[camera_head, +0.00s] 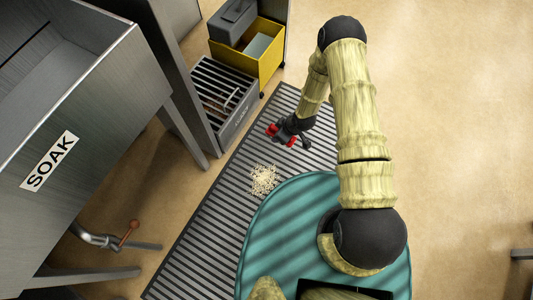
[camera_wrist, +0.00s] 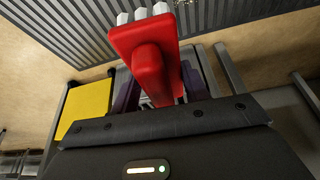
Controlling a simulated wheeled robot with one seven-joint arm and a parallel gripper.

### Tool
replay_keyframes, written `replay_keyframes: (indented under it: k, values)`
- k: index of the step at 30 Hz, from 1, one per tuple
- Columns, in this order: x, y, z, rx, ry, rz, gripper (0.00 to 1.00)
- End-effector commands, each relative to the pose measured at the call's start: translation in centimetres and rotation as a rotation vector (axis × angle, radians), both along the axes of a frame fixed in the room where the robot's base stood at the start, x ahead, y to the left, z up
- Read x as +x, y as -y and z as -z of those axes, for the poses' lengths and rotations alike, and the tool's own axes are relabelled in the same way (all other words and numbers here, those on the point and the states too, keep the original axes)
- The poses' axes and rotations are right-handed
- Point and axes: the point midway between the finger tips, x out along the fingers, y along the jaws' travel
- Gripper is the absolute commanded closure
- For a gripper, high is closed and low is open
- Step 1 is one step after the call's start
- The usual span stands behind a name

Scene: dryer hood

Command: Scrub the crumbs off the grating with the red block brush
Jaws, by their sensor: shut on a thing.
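My gripper (camera_head: 288,131) is over the upper part of the dark slatted grating (camera_head: 205,226) in the head view. It is shut on the red block brush (camera_wrist: 147,50), which has a red block and white bristle tufts in the wrist view; a little of the red shows in the head view too (camera_head: 272,130). A patch of pale crumbs (camera_head: 264,180) lies on the grating, below and left of my gripper in the head view. Crumbs also show faintly at the top edge of the wrist view. I cannot tell whether the bristles touch the grating.
A steel tank marked SOAK (camera_head: 75,120) stands at the left, with a red-handled tap (camera_head: 130,231) below. A slatted crate (camera_head: 222,100) and a yellow bin (camera_head: 262,62) stand beyond the grating. My teal base covers its lower right. Bare floor lies at the right.

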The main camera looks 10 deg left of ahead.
Motion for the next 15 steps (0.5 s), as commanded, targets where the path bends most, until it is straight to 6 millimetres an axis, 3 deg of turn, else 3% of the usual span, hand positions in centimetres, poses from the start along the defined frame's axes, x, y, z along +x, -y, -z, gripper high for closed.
replay_keyframes:
  k: [1,15]
  values:
    - [0.0,-0.5,2.2,0.002,0.001,-0.035,0.73]
    - [0.2,-3.5,12.1,0.001,0.002,-0.38,0.73]
